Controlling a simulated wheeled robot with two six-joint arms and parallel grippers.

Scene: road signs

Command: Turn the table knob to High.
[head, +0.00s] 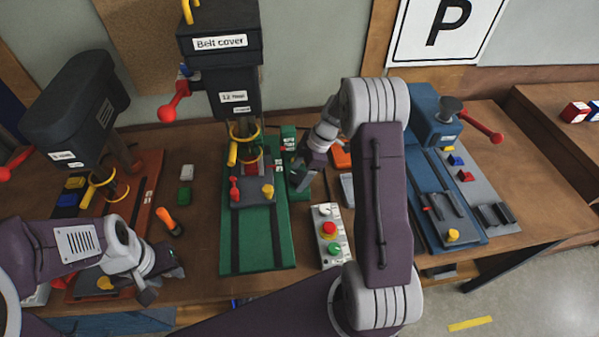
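I cannot single out the table knob or a High mark for certain; the labels are too small to read. A pale control box (328,236) with a light round part, a red button and a green button lies on the table right of the green machine base. A green box (289,136) with small labels stands behind it. My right gripper (305,183) points down beside the green machine, behind the control box; its fingers are too small to tell open from shut. My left gripper (163,284) is at the left front, fingers apart and empty.
The middle drill-like machine (220,45) has a "Belt cover" label and a red-knobbed lever (167,113). A dark machine (75,105) stands left, a blue one (432,118) right. An orange-handled tool (168,219) lies on the table. My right arm hides part of the table.

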